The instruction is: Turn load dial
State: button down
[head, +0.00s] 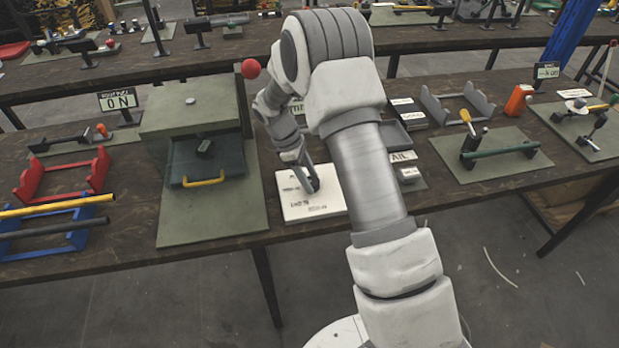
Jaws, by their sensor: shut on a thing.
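My gripper (313,184) is low over a white panel (322,208) with dark printed lettering, in the middle of the bench. Its fingers are shut on a small dial on this panel, and they and my arm hide most of the dial. The dial's pointer and setting cannot be made out. The lettering is too small to read surely.
Left of the panel stands a green press box (190,112) with a yellow handle (204,180). A red ball knob (251,68) is above it. Red and blue racks stand far left.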

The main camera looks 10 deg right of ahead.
aim_at(316, 183)
jog(key=m+g, duration=0.1)
jog(key=m, duration=0.1)
jog(key=m+y, duration=0.1)
jog(key=m, duration=0.2)
jog(key=shift+w+d+m+g, duration=0.1)
jog(key=shift+m+g, duration=0.2)
jog(key=shift+g, duration=0.1)
dwell(0.4)
jog(key=shift+c, duration=1.3)
grip_release()
jog(key=shift+r, duration=0.1)
jog(key=shift+r, duration=0.3)
notch_tip(316, 183, up, 3)
jog(key=shift+w+r, duration=0.1)
jog(key=s+d+r, duration=0.6)
jog(key=d+r, duration=0.1)
jog(key=d, duration=0.3)
jog(key=shift+b, duration=0.45)
